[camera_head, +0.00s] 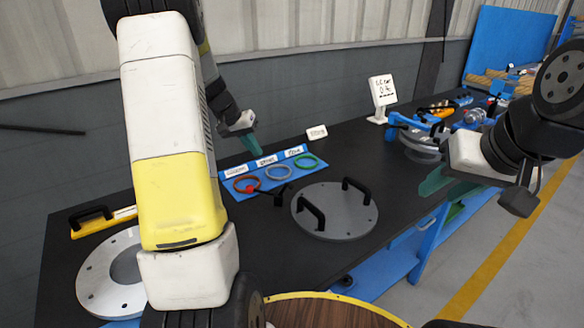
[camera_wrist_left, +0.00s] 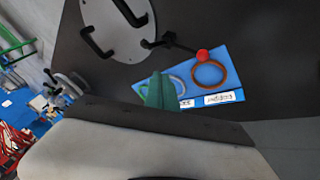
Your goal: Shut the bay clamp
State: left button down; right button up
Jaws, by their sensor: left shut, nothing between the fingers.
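A black lever with a red ball knob (camera_head: 250,189) lies between the ring board and a grey round plate; it looks like the clamp, but I cannot tell whether it is open or shut. In the left wrist view the red knob (camera_wrist_left: 203,55) is beside the red-orange ring. My left gripper (camera_head: 249,142) is shut and empty, above the far edge of the ring board. Its teal fingertips (camera_wrist_left: 160,90) show in the wrist view, apart from the knob. My right gripper (camera_head: 445,187) hangs over the table's front right side; its fingers overlap, so its opening is unclear.
The grey plate (camera_head: 335,228) has two black handles. A pale flange (camera_head: 95,290) lies at left. A blue fixture (camera_head: 402,123) and tools crowd the right end.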

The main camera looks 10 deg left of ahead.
pick_arm(q)
jog(key=x, duration=0.4)
jog(key=d+x, duration=0.1)
jog(key=x, duration=0.3)
jog(key=d+x, duration=0.1)
jog(key=x, duration=0.3)
jog(key=shift+s+r, duration=0.2)
jog(key=shift+s, duration=0.1)
jog(key=shift+d+f, duration=0.25)
jog(key=shift+d, duration=0.25)
jog(key=shift+d+y, duration=0.3)
